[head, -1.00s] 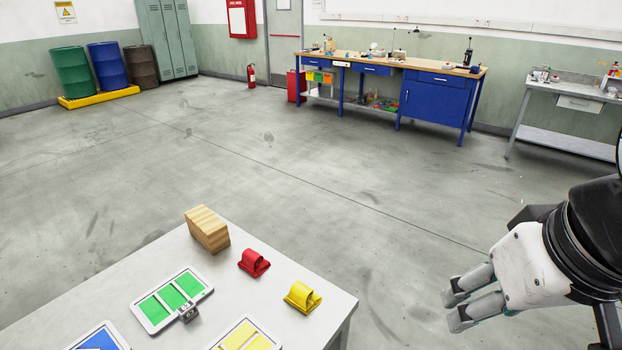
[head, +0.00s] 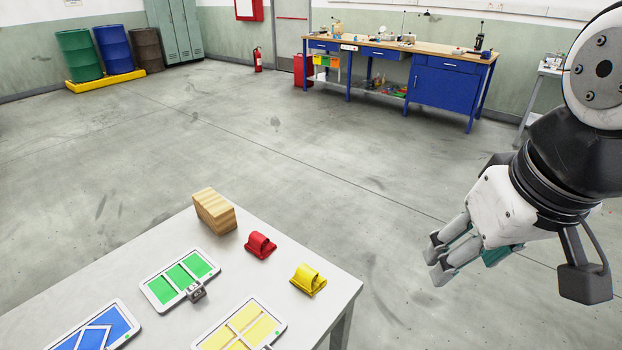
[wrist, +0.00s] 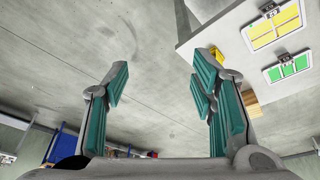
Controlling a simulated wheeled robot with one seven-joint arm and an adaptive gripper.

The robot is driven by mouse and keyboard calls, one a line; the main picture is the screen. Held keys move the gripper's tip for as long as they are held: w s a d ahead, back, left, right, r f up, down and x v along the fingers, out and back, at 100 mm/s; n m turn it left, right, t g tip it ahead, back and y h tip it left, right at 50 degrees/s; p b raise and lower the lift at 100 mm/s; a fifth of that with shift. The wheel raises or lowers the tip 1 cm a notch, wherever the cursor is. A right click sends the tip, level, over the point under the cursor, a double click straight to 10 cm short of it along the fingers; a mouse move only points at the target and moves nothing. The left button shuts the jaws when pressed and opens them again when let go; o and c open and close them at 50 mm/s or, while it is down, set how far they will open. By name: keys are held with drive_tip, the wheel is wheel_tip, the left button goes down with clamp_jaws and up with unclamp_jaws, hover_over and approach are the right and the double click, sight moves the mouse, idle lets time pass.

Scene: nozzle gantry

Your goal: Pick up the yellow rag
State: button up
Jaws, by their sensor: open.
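The yellow rag (head: 308,280) is a small folded cloth lying near the right edge of the light grey table (head: 338,291) in the head view. In the wrist view a bit of yellow (wrist: 216,54) shows at the table edge, partly hidden behind a finger. My gripper (head: 437,258) is open and empty, out over the floor to the right of the table and apart from the rag. In the wrist view its teal-padded fingers (wrist: 158,90) stand wide apart with floor between them.
A red rag (head: 260,245) lies left of the yellow one. A wooden block (head: 214,211) stands at the table's far edge. A green tray (head: 180,280), a blue tray (head: 98,330) and a yellow tray (head: 240,325) lie nearer. The floor is open; a workbench (head: 400,55) stands far back.

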drive_tip(key=w+a+n+g, duration=0.1)
drive_tip(key=w+a+n, duration=0.2)
drive_tip(key=w+a, duration=0.35)
drive_tip(key=n+g, duration=0.3)
drive_tip(key=n, duration=0.3)
hover_over(308, 269)
wheel_tip(308, 269, down, 12)
wheel_tip(308, 269, down, 14)
drive_tip(key=shift+p, duration=0.55)
clamp_jaws()
